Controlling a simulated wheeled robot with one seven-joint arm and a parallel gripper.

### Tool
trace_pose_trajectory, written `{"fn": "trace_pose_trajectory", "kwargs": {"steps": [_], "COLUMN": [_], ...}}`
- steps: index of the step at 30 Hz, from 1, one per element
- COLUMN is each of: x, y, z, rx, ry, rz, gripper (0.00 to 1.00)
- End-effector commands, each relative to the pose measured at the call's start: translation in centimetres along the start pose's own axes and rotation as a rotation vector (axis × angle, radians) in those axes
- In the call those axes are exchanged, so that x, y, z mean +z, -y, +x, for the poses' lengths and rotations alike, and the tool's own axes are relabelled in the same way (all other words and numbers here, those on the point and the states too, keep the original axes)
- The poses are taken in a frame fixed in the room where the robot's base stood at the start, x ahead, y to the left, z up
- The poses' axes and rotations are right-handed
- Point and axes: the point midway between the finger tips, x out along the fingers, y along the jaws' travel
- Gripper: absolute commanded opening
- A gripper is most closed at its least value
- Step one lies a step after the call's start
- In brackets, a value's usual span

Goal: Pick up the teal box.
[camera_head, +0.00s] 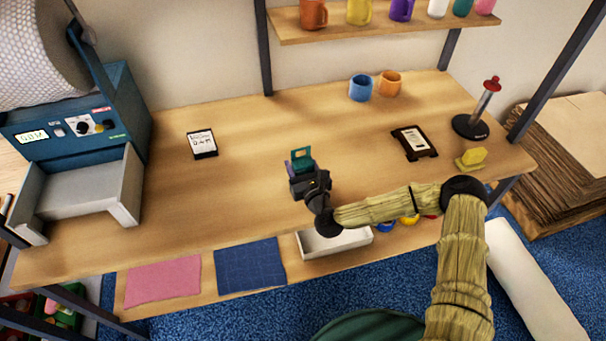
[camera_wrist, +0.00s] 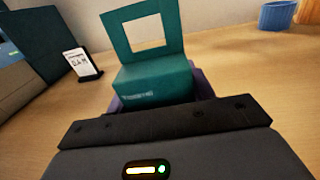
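The teal box (camera_head: 301,155) stands on the workbench near its middle, with an upright panel that has a square window. It also shows in the wrist view (camera_wrist: 155,83), straight ahead of my gripper. My gripper (camera_head: 297,172) is low over the bench, right at the near side of the box. Purple-grey parts show close along both lower sides of the box in the wrist view; they look like my fingers. The dark gripper body hides the box's lower near part, so I cannot tell whether the fingers touch it.
The workbench (camera_head: 240,190) is clear around the box. A label stand (camera_head: 202,143) is to the left, a dark framed card (camera_head: 414,142) to the right. Blue (camera_head: 360,88) and orange (camera_head: 390,83) mugs stand behind. A machine (camera_head: 85,140) fills the left end. A white tray (camera_head: 335,242) is below.

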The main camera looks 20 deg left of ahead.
Motion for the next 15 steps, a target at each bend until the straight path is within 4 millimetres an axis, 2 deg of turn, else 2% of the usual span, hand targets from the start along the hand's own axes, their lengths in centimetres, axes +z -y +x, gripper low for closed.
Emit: {"fn": "trace_pose_trajectory", "kwargs": {"steps": [10, 15], "x": [0.2, 1.9], "y": [0.0, 0.0], "z": [0.0, 0.0], "rx": [0.000, 0.000], "ry": [0.001, 0.003], "rz": [0.000, 0.000], "gripper": [0.28, 0.28]}}
